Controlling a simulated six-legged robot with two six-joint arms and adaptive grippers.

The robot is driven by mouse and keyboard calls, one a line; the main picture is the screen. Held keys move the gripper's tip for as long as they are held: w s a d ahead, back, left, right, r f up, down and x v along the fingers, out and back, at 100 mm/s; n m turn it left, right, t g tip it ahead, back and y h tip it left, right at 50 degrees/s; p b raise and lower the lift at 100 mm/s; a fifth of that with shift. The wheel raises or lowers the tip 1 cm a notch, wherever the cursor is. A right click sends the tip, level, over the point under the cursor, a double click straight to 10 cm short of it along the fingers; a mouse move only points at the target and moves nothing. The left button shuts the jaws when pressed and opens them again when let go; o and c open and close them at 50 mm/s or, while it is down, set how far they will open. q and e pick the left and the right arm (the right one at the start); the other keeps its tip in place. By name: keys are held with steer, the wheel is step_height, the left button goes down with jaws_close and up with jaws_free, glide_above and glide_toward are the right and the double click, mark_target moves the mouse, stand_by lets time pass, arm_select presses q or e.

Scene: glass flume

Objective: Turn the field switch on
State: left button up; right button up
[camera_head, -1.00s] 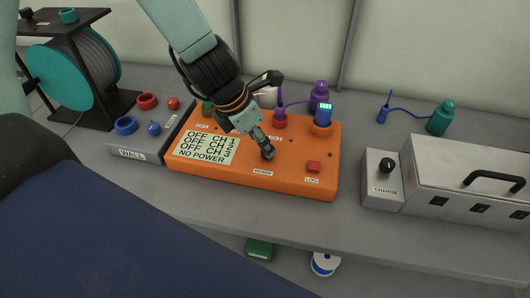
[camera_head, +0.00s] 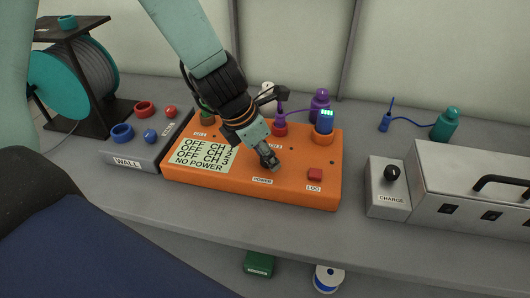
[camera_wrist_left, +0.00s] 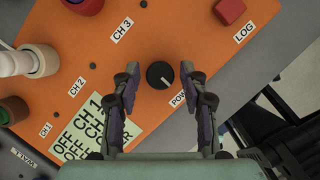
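The orange field box (camera_head: 225,189) sits on the grey bench. Its screen (camera_head: 205,155) reads OFF for CH 1, CH 2 and CH 3, and NO POWER. In the left wrist view a round black knob (camera_wrist_left: 160,75) with a white mark stands beside the POWER label (camera_wrist_left: 180,99). My left gripper (camera_head: 269,163) points down over the box above the POWER label and covers the knob in the head view. In the left wrist view my left gripper (camera_wrist_left: 160,80) is open, one finger on each side of the knob, with gaps showing. My right gripper is not in view.
A red LOG button (camera_head: 315,174) is right of the knob. Coloured plugs, including a blue one with green lights (camera_head: 325,119), stand along the box's back. The WALL box (camera_head: 130,152) is left, the CHARGE box (camera_head: 388,190) right. Bare bench lies in front.

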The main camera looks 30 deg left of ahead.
arm_select(q)
jaws_close()
steer(key=shift+r+m+h+p, duration=0.2)
steer(key=shift+m+h+p, duration=0.2)
steer(key=shift+m+p, duration=0.65)
steer(key=m+g+h+p, duration=0.1)
steer(key=m+p, duration=0.2)
steer(key=shift+w+a+p, duration=0.1)
steer(key=shift+a+p, duration=0.05)
steer(key=shift+p, duration=0.15)
steer(key=m+g+p, duration=0.1)
steer(key=m+p, duration=0.2)
steer(key=m, duration=0.1)
steer(key=shift+w+g, duration=0.1)
steer(key=shift+g, duration=0.2)
steer(key=m+g+p, duration=0.1)
steer(key=m, duration=0.1)
steer(key=m+p, duration=0.1)
steer(key=m, duration=0.1)
steer(key=shift+w+m+g, duration=0.15)
steer(key=shift+m+g, duration=0.1)
steer(key=shift+g, duration=0.15)
steer(key=shift+w+f+m+g+p, duration=0.15)
steer(key=shift+m+g+p, duration=0.45)
steer(key=shift+m, duration=1.6)
